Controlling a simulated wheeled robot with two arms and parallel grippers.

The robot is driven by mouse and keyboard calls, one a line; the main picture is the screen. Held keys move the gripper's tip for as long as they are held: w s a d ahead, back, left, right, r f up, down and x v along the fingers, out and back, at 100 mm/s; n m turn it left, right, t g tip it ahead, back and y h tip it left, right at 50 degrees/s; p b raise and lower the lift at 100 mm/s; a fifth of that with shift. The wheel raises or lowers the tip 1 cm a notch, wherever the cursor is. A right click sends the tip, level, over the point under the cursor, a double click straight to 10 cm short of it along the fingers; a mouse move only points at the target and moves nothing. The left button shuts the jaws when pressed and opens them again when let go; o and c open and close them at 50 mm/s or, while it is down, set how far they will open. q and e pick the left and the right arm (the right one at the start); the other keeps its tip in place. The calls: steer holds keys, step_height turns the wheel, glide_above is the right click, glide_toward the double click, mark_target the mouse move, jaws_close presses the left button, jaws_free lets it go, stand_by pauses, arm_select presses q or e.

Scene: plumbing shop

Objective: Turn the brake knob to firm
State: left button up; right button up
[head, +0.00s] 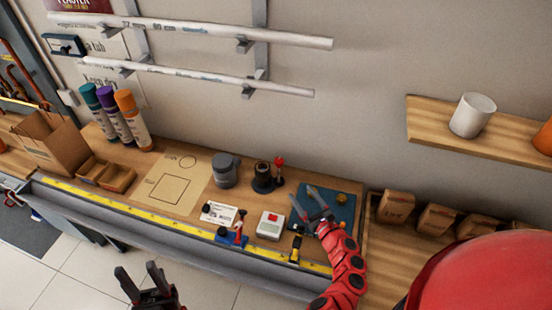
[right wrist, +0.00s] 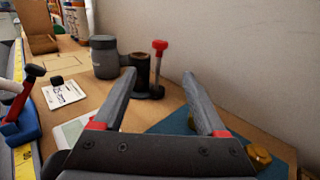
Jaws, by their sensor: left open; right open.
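I cannot make out any "firm" marking or tell for sure which part is the brake knob. A small black knob-like piece (right wrist: 57,80) sits at the edge of a printed white card (head: 219,213) on the bench. A dark round stand (head: 263,178) with a red-topped lever (head: 279,162) stands further back; the lever also shows in the right wrist view (right wrist: 159,48). My right gripper (head: 304,197) is open and empty above the blue mat, in front of and to the right of that stand. My left gripper (head: 137,268) is open and empty, low in front of the bench.
A grey canister (head: 224,170), a white box with a red button (head: 270,226) and a blue tool with a red handle (head: 232,239) stand on the bench. A yellow rule (head: 130,210) runs along the front edge. Brass pieces (right wrist: 258,157) lie on the blue mat (head: 338,221).

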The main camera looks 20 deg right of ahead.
glide_toward(280, 166)
steer(key=w, duration=0.3)
steer(key=w+b, duration=0.1)
steer(key=w, duration=0.1)
steer(key=w+a+b, duration=0.1)
steer(key=w+b, duration=0.1)
steer(key=w, duration=0.1)
steer(key=w+b, duration=0.1)
steer(key=w, duration=0.1)
steer(key=shift+w+a+f, duration=0.2)
steer(key=shift+a+f, duration=0.1)
steer(key=shift+w+a+r+b, duration=0.1)
steer(key=shift+w+r+b, duration=0.15)
steer(key=shift+w+b, duration=0.35)
jaws_close()
